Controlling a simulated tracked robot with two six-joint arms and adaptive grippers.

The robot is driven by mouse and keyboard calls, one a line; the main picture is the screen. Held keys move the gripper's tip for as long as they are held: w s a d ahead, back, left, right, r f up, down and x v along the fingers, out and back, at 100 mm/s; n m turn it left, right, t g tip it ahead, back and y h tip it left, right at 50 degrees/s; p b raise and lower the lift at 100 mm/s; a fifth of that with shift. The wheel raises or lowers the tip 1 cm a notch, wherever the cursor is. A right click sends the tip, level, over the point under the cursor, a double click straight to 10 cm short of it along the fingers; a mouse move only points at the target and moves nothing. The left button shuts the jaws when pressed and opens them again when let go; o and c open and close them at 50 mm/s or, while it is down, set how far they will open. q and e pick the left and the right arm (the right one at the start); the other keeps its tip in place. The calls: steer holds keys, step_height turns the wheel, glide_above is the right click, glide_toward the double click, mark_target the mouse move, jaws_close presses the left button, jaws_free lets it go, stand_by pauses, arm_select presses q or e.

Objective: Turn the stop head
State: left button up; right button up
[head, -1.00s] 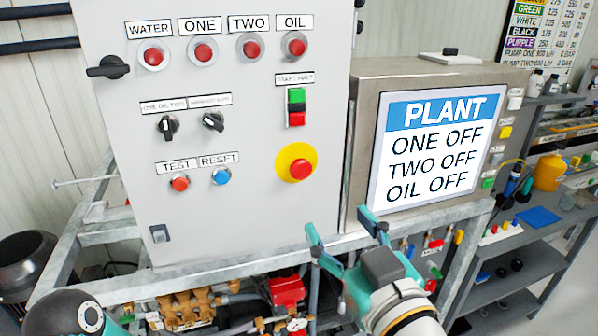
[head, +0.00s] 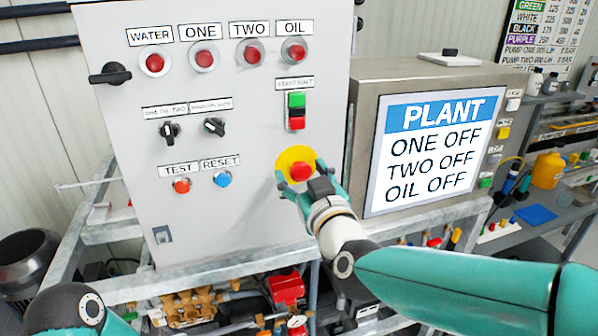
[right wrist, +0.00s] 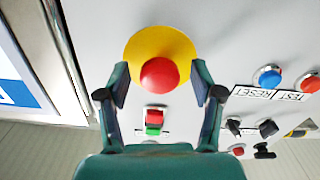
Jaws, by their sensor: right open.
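The stop head is a red mushroom button (head: 300,171) on a yellow round plate (head: 287,157), low on the right of the grey cabinet door. My right gripper (head: 301,180) is at the button in the head view, its fingers around it from below and the right. In the right wrist view the red head (right wrist: 159,74) shows between the two open fingertips (right wrist: 159,82), with a gap on each side. The yellow plate (right wrist: 160,40) lies behind it. No left gripper shows; only part of my left arm is at the bottom left.
A green and red start/halt button pair (head: 297,111) sits above the stop head. Test (head: 181,185) and reset (head: 222,178) buttons are to the left. A screen (head: 433,148) reading ONE OFF, TWO OFF, OIL OFF stands to the right. Pipes and valves (head: 195,306) lie below the cabinet.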

steer(key=c, duration=1.2)
steer(key=shift+o, duration=0.2)
steer(key=m+b, duration=0.1)
steer(key=b, duration=0.1)
steer(key=m+b, duration=0.1)
steer(key=m, duration=0.1)
steer(key=shift+f+m+b, duration=0.3)
steer(key=shift+b, duration=0.1)
steer(key=shift+r+m, duration=0.2)
steer(key=shift+m, duration=0.6)
steer(key=o, duration=1.2)
steer(key=shift+c, duration=0.2)
